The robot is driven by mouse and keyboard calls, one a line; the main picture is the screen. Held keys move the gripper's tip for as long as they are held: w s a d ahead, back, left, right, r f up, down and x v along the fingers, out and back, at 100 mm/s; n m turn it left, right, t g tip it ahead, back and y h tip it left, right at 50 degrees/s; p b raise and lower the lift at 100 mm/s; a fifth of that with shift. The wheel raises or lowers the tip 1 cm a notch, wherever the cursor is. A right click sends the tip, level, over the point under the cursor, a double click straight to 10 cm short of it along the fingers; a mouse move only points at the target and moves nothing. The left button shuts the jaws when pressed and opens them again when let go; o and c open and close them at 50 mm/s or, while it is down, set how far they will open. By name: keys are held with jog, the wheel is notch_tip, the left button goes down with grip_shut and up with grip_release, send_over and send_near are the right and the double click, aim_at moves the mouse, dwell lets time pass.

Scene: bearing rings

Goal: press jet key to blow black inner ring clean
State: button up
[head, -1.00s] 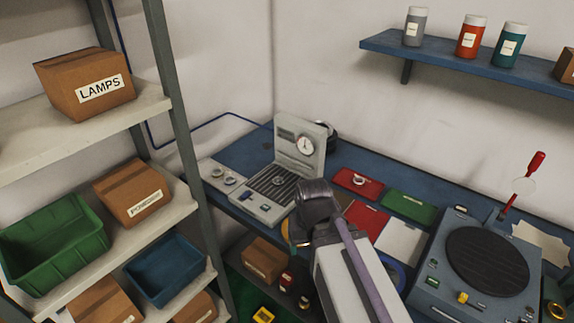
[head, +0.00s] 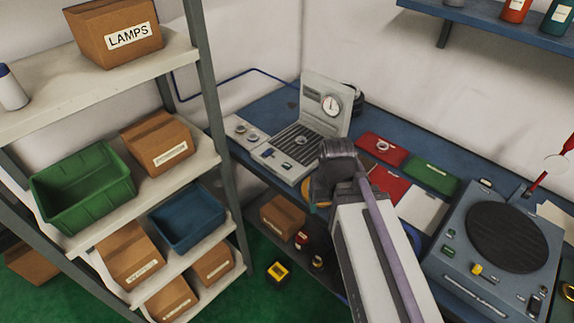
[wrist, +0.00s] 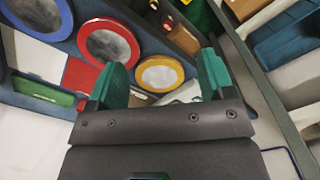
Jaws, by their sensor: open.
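The jet station (head: 326,103) is a pale grey unit with a round dial on its upright back, standing at the left end of the blue bench. A small ring (head: 301,139) lies on its dark slatted grate; it is too small to tell its colour. A small blue key (head: 267,153) sits on the unit's front edge. My arm reaches up to the right front of the station in the head view and hides my fingers there. In the wrist view my gripper (wrist: 158,85) has green fingers spread apart with nothing between them.
Two rings (head: 246,133) lie on a pale plate left of the grate. Red (head: 382,150) and green (head: 432,174) mats lie to the right, then a grey turntable machine (head: 500,240). A shelf rack (head: 205,110) stands close on the left.

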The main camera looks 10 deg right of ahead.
grip_shut()
dwell(0.5)
dwell(1.0)
